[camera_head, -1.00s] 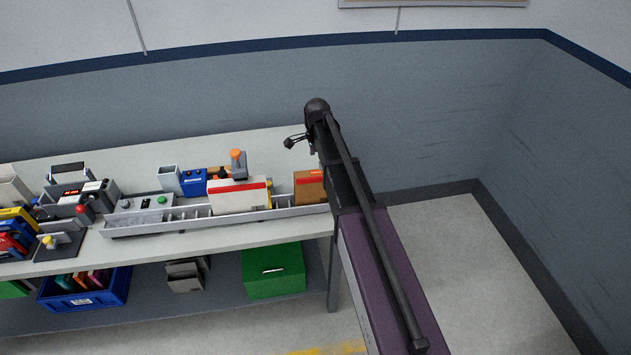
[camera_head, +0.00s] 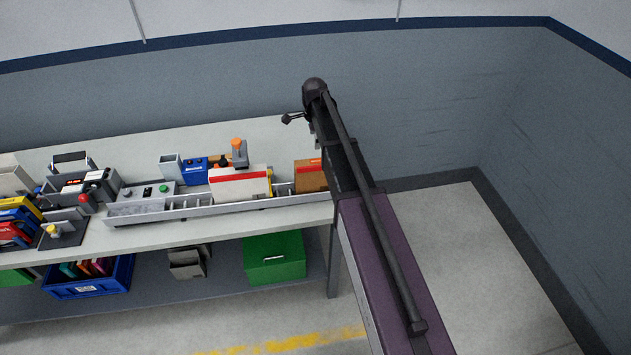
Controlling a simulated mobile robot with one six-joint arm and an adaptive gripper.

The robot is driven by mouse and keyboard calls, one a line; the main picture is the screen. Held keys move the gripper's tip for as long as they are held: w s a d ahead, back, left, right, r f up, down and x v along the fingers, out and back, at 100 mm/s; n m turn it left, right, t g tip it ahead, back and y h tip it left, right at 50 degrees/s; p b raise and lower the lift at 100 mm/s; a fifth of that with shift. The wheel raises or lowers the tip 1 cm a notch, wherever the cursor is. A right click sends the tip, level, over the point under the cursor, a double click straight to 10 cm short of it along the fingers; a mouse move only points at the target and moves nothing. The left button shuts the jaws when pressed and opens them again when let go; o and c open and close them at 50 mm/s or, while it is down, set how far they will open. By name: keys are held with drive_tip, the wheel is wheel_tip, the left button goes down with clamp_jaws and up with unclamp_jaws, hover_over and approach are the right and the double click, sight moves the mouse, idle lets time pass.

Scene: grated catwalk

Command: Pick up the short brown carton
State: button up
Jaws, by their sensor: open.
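A short brown carton (camera_head: 309,178) with a red band near its top stands at the right end of a long grey divided tray (camera_head: 222,207) on the workbench. My arm covers the carton's right side. My gripper (camera_head: 292,118) shows as a small dark part sticking out left from the arm's far end. It is above and behind the carton in the picture, apart from it and empty. Its jaws are open, though most of it is hidden behind the arm.
A white carton with a red band (camera_head: 239,186) stands in the tray left of the brown one, with a grey orange-topped tool (camera_head: 239,153) behind it. Devices crowd the bench's left. A green box (camera_head: 275,258) and blue bin (camera_head: 90,283) sit on the lower shelf. A wall stands behind.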

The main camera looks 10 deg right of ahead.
sight(316, 162)
drive_tip(key=shift+f+b, duration=3.6)
drive_tip(key=shift+f, duration=0.25)
drive_tip(key=shift+f, duration=0.1)
drive_tip(key=shift+w+d+f+b, duration=0.15)
drive_tip(key=shift+f+b, duration=2.35)
drive_tip(key=shift+b, duration=0.1)
drive_tip(key=c, duration=1.3)
drive_tip(key=shift+r+p, duration=0.25)
drive_tip(key=shift+p, duration=0.05)
wheel_tip(316, 162, up, 10)
drive_tip(key=p, duration=0.9)
drive_tip(key=shift+f, duration=0.2)
